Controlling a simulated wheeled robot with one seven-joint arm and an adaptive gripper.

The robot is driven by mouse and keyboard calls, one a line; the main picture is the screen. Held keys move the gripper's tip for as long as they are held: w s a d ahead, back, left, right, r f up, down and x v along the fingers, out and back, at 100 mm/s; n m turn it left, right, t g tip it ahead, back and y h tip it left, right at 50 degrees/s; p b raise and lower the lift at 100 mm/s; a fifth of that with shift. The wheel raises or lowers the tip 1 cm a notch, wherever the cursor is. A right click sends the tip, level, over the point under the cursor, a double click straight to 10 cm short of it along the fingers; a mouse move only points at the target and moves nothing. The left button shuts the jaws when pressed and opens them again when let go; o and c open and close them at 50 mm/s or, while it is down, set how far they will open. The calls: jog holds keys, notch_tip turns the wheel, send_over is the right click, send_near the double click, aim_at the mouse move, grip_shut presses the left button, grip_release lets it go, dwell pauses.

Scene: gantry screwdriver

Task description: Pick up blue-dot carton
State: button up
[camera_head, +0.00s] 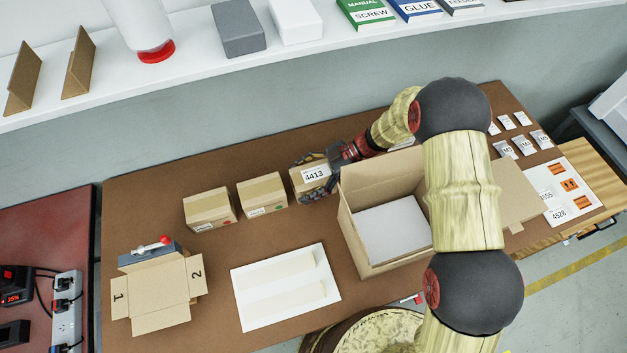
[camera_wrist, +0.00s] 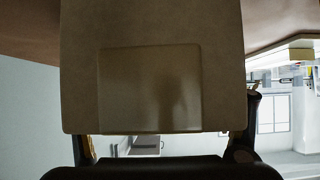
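My gripper (camera_head: 316,179) is at the rightmost of three small cartons in a row on the brown table. This carton (camera_head: 297,182) bears a white label reading 4413, and its dot does not show. My dark fingers reach along its far and near sides; whether they press on it is unclear. In the wrist view the carton (camera_wrist: 150,40) fills the middle, with one finger beside its right edge and the left finger mostly hidden. It appears to rest in line with the other cartons. The left carton (camera_head: 209,210) has a red dot, the middle carton (camera_head: 262,194) a green dot.
A large open box (camera_head: 362,241) stands just right of the gripper, beneath my arm. A white tray (camera_head: 285,288) and a small open carton (camera_head: 152,299) lie in front. A shelf (camera_head: 190,75) runs behind. Bare table lies behind the carton row.

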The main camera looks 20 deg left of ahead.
jog(key=shift+s, duration=0.1)
jog(key=c, duration=1.3)
jog(key=shift+c, duration=0.2)
